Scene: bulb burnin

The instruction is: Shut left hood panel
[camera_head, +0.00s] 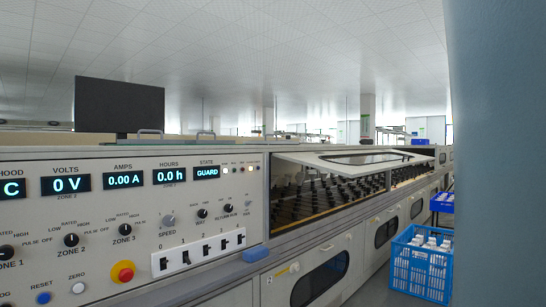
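A raised hood panel (312,160) stands tilted open over the rack bay to the right of the control console. It has a light frame and a dark window (375,158). Under it the bay (325,196) is open and shows rows of dark sockets. The STATE display (207,172) reads GUARD. I cannot tell from this view whether this is the left panel. Neither of my grippers is in view.
The control console (150,205) with knobs, switches and a red button (123,271) fills the left. A blue crate (421,264) with white items stands on the floor at right, with another blue crate (442,203) behind. A large blue-grey surface blocks the right edge.

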